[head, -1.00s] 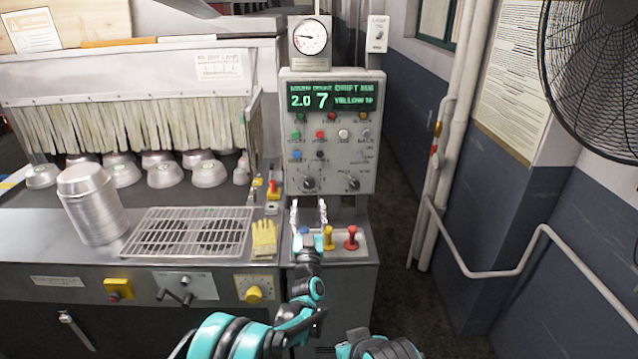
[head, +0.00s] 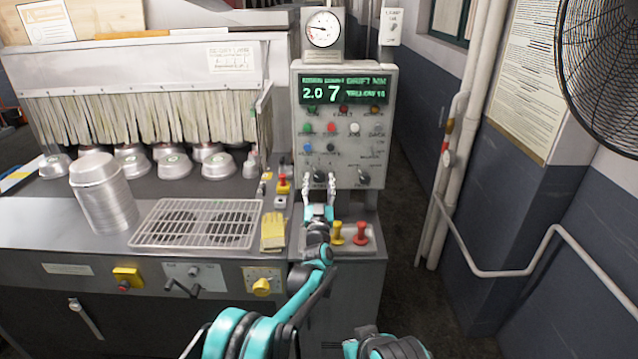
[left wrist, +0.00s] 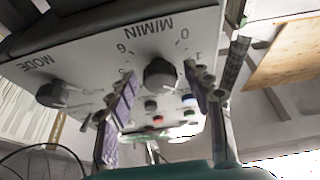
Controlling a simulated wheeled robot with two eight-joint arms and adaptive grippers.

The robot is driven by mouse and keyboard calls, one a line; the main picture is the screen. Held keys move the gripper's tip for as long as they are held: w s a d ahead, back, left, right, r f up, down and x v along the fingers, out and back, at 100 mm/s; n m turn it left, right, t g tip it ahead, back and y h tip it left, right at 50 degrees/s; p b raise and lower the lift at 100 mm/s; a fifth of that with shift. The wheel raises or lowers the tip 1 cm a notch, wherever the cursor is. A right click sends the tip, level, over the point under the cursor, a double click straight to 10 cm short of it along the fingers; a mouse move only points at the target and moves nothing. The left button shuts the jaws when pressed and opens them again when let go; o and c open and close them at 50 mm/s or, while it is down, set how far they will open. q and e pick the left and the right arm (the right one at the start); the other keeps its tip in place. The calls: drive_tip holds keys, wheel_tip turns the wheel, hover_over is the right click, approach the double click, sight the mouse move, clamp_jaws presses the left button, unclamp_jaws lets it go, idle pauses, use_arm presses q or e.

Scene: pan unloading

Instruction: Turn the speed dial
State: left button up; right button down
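The speed dial, a dark round knob (head: 319,175), is the left of two knobs low on the grey control panel. In the left wrist view, which is turned upside down, the dial (left wrist: 160,75) sits by the lettering M/MIN with numbers around it. My left gripper (head: 319,187) is open just in front of the dial, and its fingers partly hide it in the head view. In the left wrist view the left gripper (left wrist: 163,97) has one finger to each side of the dial, with gaps showing. The right gripper is not in view.
The mode knob (head: 363,178) is close on the right. Coloured buttons and a green display (head: 345,93) reading 2.0 and 7 are above. Stacked pans (head: 102,195) and a rack (head: 195,223) are left.

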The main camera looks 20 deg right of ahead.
use_arm(q)
drive_tip(key=c, duration=0.8)
drive_tip(key=n+y, duration=0.1)
drive_tip(key=n, duration=0.1)
drive_tip(key=n+y, duration=0.1)
drive_tip(key=shift+d+n, duration=0.2)
drive_tip(key=shift+n, duration=0.2)
drive_tip(key=n+y, duration=0.2)
drive_tip(key=n, duration=0.1)
drive_tip(key=shift+n, duration=0.3)
drive_tip(key=o, duration=1.2)
drive_tip(key=shift+s, duration=0.1)
drive_tip(key=v, duration=1.2)
drive_tip(key=shift+f, duration=0.2)
